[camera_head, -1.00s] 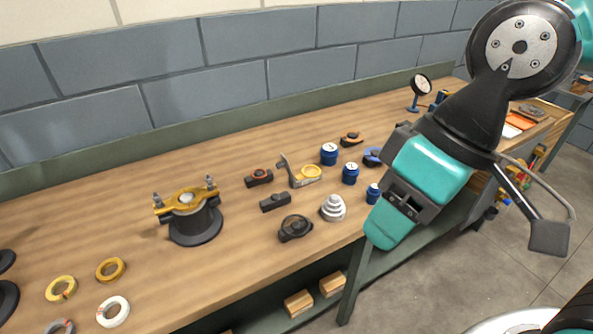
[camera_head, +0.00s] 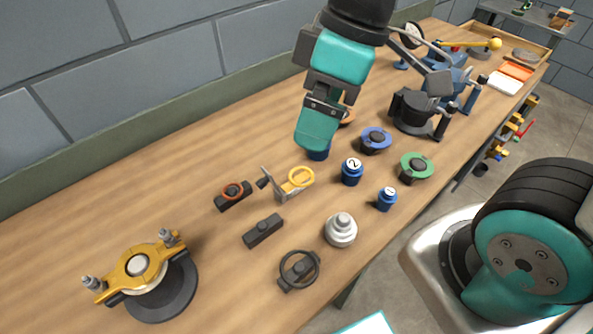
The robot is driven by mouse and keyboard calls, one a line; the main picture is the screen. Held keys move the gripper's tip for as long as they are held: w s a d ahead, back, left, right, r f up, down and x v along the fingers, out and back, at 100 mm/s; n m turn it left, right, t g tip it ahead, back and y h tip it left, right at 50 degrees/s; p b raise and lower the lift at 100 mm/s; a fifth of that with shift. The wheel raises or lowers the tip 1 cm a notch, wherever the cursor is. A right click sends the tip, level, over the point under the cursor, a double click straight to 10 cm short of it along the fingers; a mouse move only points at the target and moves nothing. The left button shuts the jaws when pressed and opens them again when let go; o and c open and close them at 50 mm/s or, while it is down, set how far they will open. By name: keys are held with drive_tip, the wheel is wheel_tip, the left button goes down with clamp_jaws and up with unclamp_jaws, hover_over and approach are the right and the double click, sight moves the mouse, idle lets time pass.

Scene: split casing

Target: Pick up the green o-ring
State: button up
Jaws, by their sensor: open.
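The green o-ring (camera_head: 416,166) lies around a dark raised centre on a base, right of the middle of the bench near its front edge. It is in full view. My gripper (camera_head: 317,136) hangs over the bench to the upper left of the ring, well apart from it. Its jaws are open, but from this side one teal finger hides the other. It covers part of a blue cylinder (camera_head: 318,155) behind it.
Close to the green ring are a blue ring (camera_head: 375,138), numbered blue cylinders (camera_head: 352,173) and a black casing (camera_head: 414,112). A yellow ring (camera_head: 301,178), stepped grey cone (camera_head: 341,230), black ring (camera_head: 299,269) and gold-topped casing (camera_head: 138,265) stand further left.

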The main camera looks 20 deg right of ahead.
drive_tip(key=w+d+f+n+h+b, duration=0.1)
drive_tip(key=w+d+f+n+b, duration=0.2)
drive_tip(key=w+f+n, duration=0.3)
drive_tip(key=w+d+f+n+h+b, duration=0.1)
drive_tip(key=w+d+f+n+b, duration=0.2)
drive_tip(key=w+f+n, duration=0.35)
drive_tip(key=m, duration=0.2)
hover_over(301, 177)
drive_tip(key=d, duration=0.1)
drive_tip(key=shift+n, duration=0.25)
drive_tip(key=f, duration=1)
drive_tip(key=shift+w+d, duration=0.2)
drive_tip(key=shift+w, duration=0.05)
drive_tip(key=shift+s+a+f+p, duration=0.1)
drive_tip(key=shift+a+f+p, duration=0.15)
drive_tip(key=shift+f, duration=0.65)
drive_tip(key=shift+s+a+f+p, duration=0.15)
drive_tip(key=shift+f+p, duration=0.1)
drive_tip(key=shift+f, duration=0.7)
drive_tip(key=shift+s+a+f+p, duration=0.1)
drive_tip(key=shift+a+f+p, duration=0.15)
drive_tip(key=shift+f, duration=0.65)
drive_tip(key=c, duration=1.1)
drive_tip(key=shift+o, duration=0.2)
drive_tip(key=shift+w+r, duration=0.1)
drive_tip(key=shift+r, duration=0.05)
wheel_tip(301, 177, up, 20)
drive_tip(key=shift+b, duration=0.35)
